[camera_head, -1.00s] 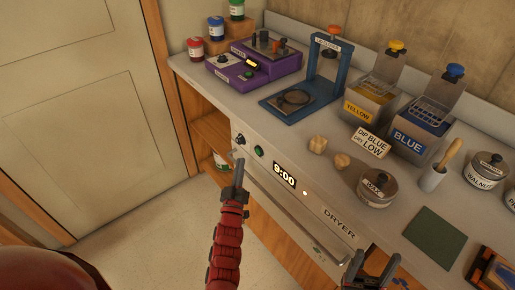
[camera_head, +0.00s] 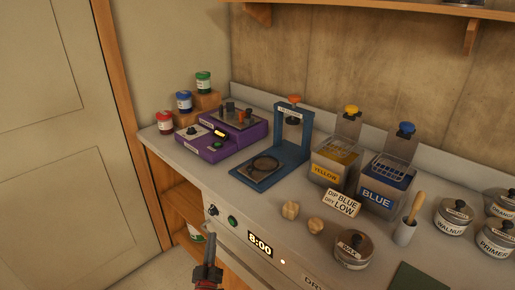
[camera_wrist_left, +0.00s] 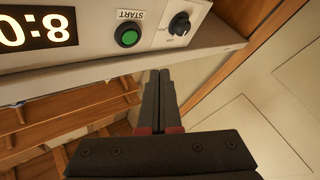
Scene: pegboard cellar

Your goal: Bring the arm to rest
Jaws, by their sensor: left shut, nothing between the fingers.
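My left gripper (camera_head: 208,246) shows at the bottom of the head view, in front of the dryer's front panel and below its knob. It is shut and holds nothing. In the left wrist view the two dark fingers (camera_wrist_left: 159,75) lie side by side, pointing toward the panel's lower edge, with the green start button (camera_wrist_left: 128,37) and black knob (camera_wrist_left: 180,23) beyond them. I cannot tell from the pictures whether the fingertips touch the panel. My right gripper is not in the head view.
The dryer (camera_head: 238,225) has a lit display (camera_head: 260,245). The counter holds a purple device (camera_head: 222,136), a blue press (camera_head: 270,160), yellow (camera_head: 333,165) and blue (camera_head: 385,185) dip tanks, two wooden pieces (camera_head: 291,210) and a wax tin (camera_head: 353,249). A door stands left; open shelves (camera_head: 180,205) are below.

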